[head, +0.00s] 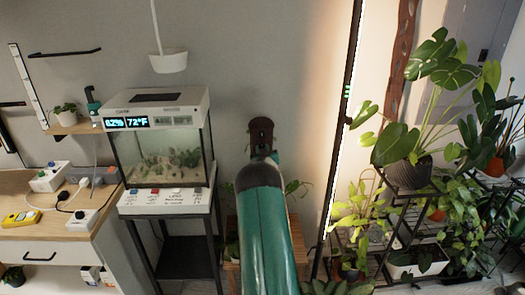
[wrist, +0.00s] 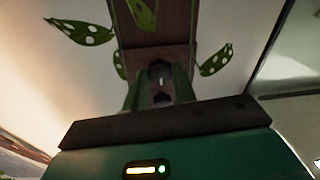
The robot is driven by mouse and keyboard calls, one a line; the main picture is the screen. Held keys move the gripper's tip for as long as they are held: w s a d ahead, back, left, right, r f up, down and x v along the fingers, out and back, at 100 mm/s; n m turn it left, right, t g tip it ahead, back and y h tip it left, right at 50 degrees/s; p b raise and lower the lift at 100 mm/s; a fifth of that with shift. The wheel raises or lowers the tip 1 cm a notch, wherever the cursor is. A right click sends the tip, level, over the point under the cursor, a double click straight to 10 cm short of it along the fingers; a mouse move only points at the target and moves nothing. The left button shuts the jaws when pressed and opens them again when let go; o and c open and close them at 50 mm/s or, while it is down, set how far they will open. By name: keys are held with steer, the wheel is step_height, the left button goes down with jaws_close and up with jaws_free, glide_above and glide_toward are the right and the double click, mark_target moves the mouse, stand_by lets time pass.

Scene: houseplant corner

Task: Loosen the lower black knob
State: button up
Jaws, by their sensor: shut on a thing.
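In the wrist view, a dark knob (wrist: 160,72) sits between the green fingers of my gripper (wrist: 160,88). The fingers are shut on it, one at each side. A second dark, knob-like shape (wrist: 163,100) shows nearer the wrist, also between the fingers; I cannot tell clearly which of the two is the lower knob. A brown, flat upright piece (wrist: 155,30) lies behind them. In the head view, my arm reaches forward and its dark end, with my gripper (head: 262,130), is in front of the grey wall. The knobs cannot be made out there.
A tall black post with a bright light strip (head: 341,120) stands right of my arm. A terrarium (head: 163,150) on a black stand is at left, beside a wooden desk (head: 60,245). Potted plants on a black rack (head: 412,215) fill the right. Spotted leaves (wrist: 82,32) hang near my gripper.

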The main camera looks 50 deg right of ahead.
stand_by(0.4)
steer(key=o, duration=1)
steer(key=shift+s+a, duration=0.1)
steer(key=v, duration=1.3)
steer(key=shift+s+a, duration=0.2)
